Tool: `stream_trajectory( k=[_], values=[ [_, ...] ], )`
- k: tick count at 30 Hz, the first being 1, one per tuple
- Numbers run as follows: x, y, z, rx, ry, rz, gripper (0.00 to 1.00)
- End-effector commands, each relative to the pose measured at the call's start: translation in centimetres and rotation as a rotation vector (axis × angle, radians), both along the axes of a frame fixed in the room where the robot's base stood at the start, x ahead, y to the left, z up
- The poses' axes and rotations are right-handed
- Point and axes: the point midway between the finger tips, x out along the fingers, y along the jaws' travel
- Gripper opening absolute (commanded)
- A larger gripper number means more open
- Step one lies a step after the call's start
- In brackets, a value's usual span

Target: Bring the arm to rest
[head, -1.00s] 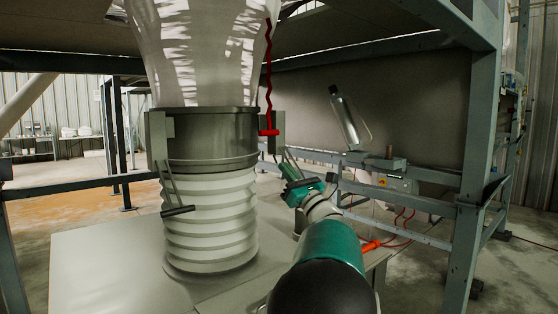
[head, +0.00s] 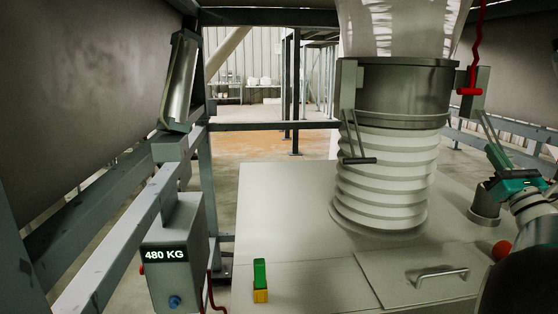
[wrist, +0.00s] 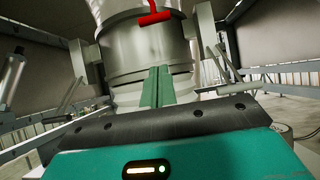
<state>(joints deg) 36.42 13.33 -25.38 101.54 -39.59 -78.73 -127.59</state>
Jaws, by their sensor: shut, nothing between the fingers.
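My gripper (head: 494,157) is at the right edge of the head view, with its teal body and my arm behind it. It stands to the right of the ribbed white bellows (head: 385,178) and is apart from them. In the wrist view its two green fingers (wrist: 157,86) are together, shut and empty. They point toward the grey metal collar (wrist: 143,50) under the bulk bag. Part of my arm is cut off by the frame.
A red pull handle (head: 469,91) hangs from a red cord close to my gripper. The pale bag (head: 400,28) is above the collar (head: 405,92). A box reading 480 KG (head: 178,262), a green-and-yellow block (head: 260,281) and a lid handle (head: 442,273) are lower down.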

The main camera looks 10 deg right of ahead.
Motion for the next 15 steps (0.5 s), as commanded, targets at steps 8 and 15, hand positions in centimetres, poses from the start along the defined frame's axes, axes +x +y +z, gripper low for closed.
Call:
stream_trajectory(
  k=[8,15],
  values=[
    [2.4,3.5,0.7,0.479,-0.009,0.082,0.00],
    [4.0,11.0,-2.9,1.257,-0.011,0.197,0.00]
  ],
)
